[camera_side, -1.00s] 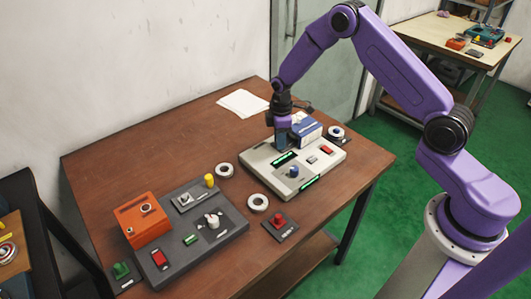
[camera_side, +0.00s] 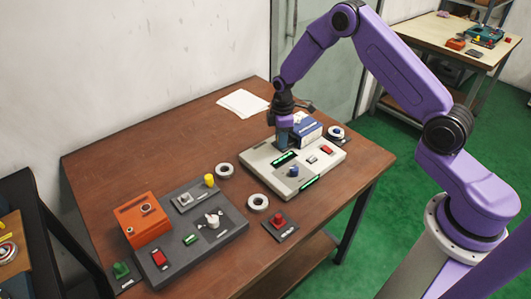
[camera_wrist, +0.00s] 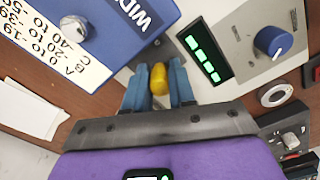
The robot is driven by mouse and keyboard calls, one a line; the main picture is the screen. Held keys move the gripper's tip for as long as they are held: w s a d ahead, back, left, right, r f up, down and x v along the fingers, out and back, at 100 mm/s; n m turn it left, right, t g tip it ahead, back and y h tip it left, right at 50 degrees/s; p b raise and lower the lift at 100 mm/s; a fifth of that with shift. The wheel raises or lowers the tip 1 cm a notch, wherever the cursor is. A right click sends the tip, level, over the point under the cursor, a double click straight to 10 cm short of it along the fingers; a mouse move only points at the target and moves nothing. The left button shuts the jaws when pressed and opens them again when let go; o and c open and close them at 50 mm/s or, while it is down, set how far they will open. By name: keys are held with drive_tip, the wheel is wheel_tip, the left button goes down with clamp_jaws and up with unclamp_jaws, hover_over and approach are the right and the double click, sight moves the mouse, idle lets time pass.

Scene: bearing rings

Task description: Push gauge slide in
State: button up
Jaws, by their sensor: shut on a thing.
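My gripper (camera_wrist: 160,84) has its two blue fingers shut on a small yellow knob (camera_wrist: 158,75), seen between the fingertips in the wrist view. In the side view my gripper (camera_side: 284,146) points down at the back left part of a pale panel (camera_side: 258,163), just left of the blue box (camera_side: 308,128). The yellow knob is hidden there by the fingers. Whatever the knob is fixed to is mostly hidden.
The panel carries green-lit displays (camera_wrist: 204,52), a blue knob (camera_wrist: 273,41) and a red button (camera_side: 326,149). Pale rings (camera_side: 258,202) lie on the wooden table. A dark panel (camera_side: 225,232) with an orange box (camera_side: 143,218) stands front left. White paper (camera_side: 243,103) lies at the back.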

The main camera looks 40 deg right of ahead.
drive_tip(key=o, duration=0.7)
drive_tip(key=shift+d, duration=0.5)
drive_tip(key=shift+a, duration=0.15)
drive_tip(key=shift+a+r, duration=0.15)
drive_tip(key=shift+r, duration=3.35)
